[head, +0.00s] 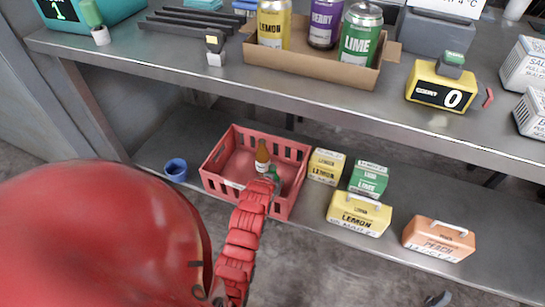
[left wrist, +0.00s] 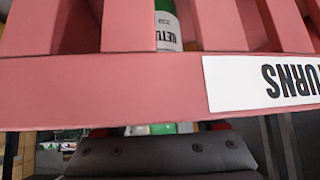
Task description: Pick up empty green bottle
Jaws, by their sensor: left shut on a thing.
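The green bottle (head: 274,171) stands in the front part of the red crate on the lower shelf, partly hidden by my left gripper (head: 269,179). In the left wrist view, the green bottle (left wrist: 166,28) with a white label shows through the slots of the crate wall. Green and white also show below the rim, between the fingers of my left gripper (left wrist: 158,128). The left gripper is shut on the green bottle; the fingertips are mostly hidden. The red crate (head: 215,183) has a white label. My right gripper is not in view.
A brown bottle (head: 262,157) stands in the crate beside the green one. A blue cup (head: 175,170) is left of the crate; yellow, green and orange boxes (head: 438,240) are to its right.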

